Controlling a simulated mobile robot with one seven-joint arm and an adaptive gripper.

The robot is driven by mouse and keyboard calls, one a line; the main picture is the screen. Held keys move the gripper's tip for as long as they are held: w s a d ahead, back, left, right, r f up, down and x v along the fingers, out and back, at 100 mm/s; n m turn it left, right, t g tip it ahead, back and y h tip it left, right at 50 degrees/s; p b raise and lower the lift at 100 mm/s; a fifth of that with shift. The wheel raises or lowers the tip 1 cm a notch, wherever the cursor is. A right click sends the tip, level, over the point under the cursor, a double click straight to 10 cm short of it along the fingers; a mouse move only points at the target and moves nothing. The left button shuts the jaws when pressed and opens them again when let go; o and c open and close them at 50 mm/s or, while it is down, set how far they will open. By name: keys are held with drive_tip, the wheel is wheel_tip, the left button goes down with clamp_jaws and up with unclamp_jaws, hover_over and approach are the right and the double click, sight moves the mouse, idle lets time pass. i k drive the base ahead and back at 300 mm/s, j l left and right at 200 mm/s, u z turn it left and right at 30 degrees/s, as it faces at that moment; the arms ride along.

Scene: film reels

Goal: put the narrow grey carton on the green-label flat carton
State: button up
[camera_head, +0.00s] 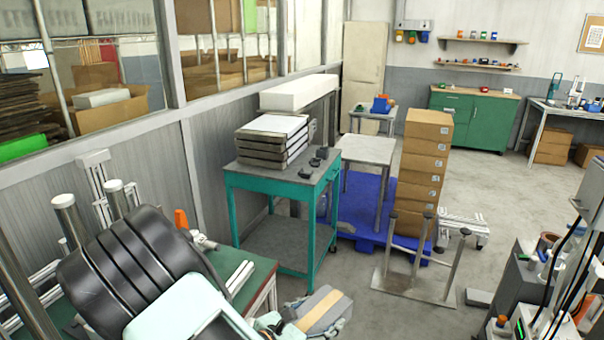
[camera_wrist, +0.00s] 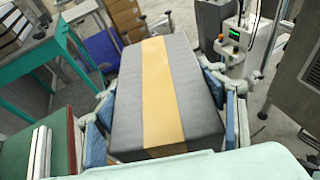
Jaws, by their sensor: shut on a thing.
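The narrow grey carton (camera_wrist: 125,95) is grey with a yellow-tan band along its middle. It fills the centre of the wrist view. My gripper (camera_wrist: 166,118) is shut on it, with blue pads against its left and right sides. In the head view the carton (camera_head: 330,312) shows at the bottom centre, tilted in the picture and held in the air beside a green-topped bench. My gripper (camera_head: 312,314) is partly hidden by my arm there. I cannot make out a green-label flat carton in either view.
A teal table (camera_head: 285,178) bears a stack of dark flat pieces (camera_head: 268,150) and small black objects. Behind it are a blue pallet (camera_head: 365,215) and a tall stack of brown boxes (camera_head: 424,160). A metal stand (camera_head: 415,285) and grey machines (camera_head: 525,285) stand to the right.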

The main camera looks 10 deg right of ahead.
sight(429, 118)
drive_tip(key=i+z, duration=0.75)
drive_tip(key=i+l+z, duration=0.1)
drive_tip(key=i+z, duration=0.15)
drive_tip(key=i, duration=0.35)
drive_tip(key=i+z, duration=0.25)
drive_tip(key=i, duration=0.4)
drive_tip(key=i+j+z, duration=0.25)
drive_tip(key=i, duration=0.35)
drive_tip(key=i+j+z, duration=0.25)
drive_tip(key=i+z, duration=0.2)
drive_tip(key=i, duration=0.15)
drive_tip(key=i+j+z, duration=0.4)
drive_tip(key=i+j, duration=0.05)
drive_tip(key=i, duration=0.1)
